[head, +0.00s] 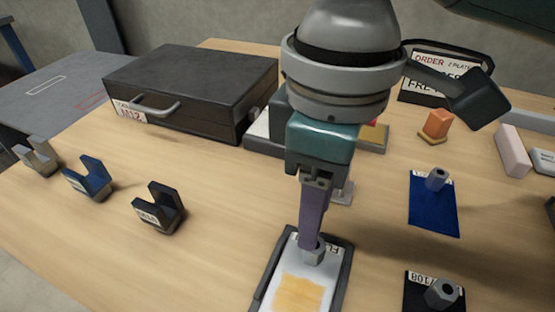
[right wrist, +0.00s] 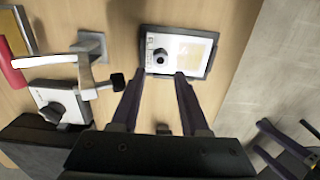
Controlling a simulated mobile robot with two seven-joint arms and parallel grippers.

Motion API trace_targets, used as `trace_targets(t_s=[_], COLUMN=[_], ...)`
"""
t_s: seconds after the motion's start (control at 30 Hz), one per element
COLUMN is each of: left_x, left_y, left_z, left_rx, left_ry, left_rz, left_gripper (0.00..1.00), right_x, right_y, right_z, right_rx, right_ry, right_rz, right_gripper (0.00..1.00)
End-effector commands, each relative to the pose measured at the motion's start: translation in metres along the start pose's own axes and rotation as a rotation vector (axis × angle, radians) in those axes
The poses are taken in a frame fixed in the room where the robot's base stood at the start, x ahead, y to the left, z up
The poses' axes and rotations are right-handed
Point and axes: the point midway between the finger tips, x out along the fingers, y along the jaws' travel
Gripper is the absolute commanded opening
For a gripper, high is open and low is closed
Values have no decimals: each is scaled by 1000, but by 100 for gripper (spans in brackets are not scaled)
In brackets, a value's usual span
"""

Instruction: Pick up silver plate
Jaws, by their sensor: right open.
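A silver-white plate (head: 283,262) with a yellowish square and a grey hexagonal knob (head: 313,257) lies in a dark-rimmed tray (head: 345,268) at the bottom centre of the head view. The plate also shows in the right wrist view (right wrist: 190,62), with the knob (right wrist: 160,56) toward its left. My right gripper (head: 311,243) points down over the knob end of the plate. In the right wrist view its two fingers (right wrist: 159,77) are apart and empty, with the knob just beyond the gap between the tips. I cannot tell the exact height over it.
A black case (head: 195,90) stands at the back left. Several U-shaped holders, one dark (head: 160,210), stand at the left. A blue plate with a knob (head: 433,210) and a black plate (head: 425,285) lie to the right. A sign (head: 440,75) stands behind.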

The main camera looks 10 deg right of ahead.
Motion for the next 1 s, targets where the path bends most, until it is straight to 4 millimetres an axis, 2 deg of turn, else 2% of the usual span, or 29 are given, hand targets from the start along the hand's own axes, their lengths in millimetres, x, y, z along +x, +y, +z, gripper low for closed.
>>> trace_targets(t_s=[0.3,0.4,0.63,1.0], left_x=[14,15,14,15], left_y=[3,3,3,0], left_z=[4,5,4,5], left_rx=[-8,-8,-7,1], left_ry=[0,0,0,-1], left_rz=[7,7,6,0], left_gripper=[100,100,100,100], right_x=[51,58,58,58], right_y=[-1,-1,-1,0], right_z=[0,0,0,0], right_rx=[0,-2,-2,-2], right_ry=[-1,0,1,1], right_rz=[-1,0,0,0], right_gripper=[45,45,45,4])
